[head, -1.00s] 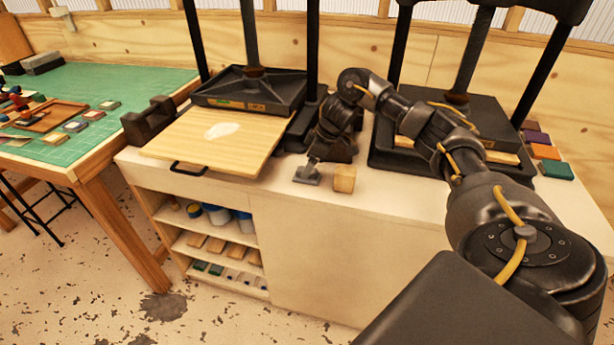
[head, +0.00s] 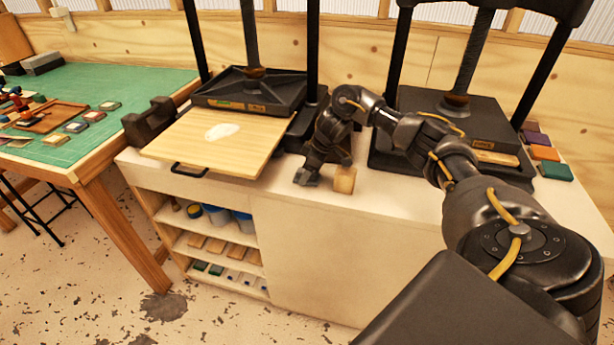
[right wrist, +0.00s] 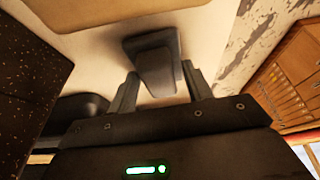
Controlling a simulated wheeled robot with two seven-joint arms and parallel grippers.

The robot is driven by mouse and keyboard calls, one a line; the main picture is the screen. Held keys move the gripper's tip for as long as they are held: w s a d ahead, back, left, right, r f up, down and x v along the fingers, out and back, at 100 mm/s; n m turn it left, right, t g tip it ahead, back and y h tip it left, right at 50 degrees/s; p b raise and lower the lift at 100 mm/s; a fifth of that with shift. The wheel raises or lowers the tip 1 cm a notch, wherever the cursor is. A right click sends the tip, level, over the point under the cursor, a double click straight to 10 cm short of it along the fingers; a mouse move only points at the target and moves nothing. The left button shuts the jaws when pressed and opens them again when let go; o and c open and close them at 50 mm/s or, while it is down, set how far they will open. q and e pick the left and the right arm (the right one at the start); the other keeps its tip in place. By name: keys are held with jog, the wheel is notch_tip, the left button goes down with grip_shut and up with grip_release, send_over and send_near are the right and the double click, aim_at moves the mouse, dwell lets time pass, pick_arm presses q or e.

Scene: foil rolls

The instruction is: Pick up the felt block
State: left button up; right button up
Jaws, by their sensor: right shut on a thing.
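The felt block (head: 303,178) is a small grey block with a raised grip, on the pale counter top near its front edge. In the right wrist view the dark grey felt block (right wrist: 155,66) lies between the two fingers. My right gripper (head: 309,171) points down at it and is shut on its raised part. In the head view the gripper hides much of the block, and I cannot tell whether its base still touches the counter. My left gripper is not in view.
A small wooden block (head: 344,180) stands just right of the gripper. A wooden board (head: 240,150) with a pale patch lies to the left, before a black press (head: 250,88). A second press (head: 455,110) stands behind my right arm. The counter front right is clear.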

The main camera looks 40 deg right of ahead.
aim_at(301, 170)
jog(key=shift+r, duration=0.5)
jog(key=r, duration=0.3)
jog(key=shift+a, duration=0.2)
jog(key=s+a+r+p, duration=0.1)
jog(key=s+a+r, duration=0.4)
jog(key=a+r, duration=0.4)
jog(key=a, duration=0.3)
jog(key=shift+a, duration=0.35)
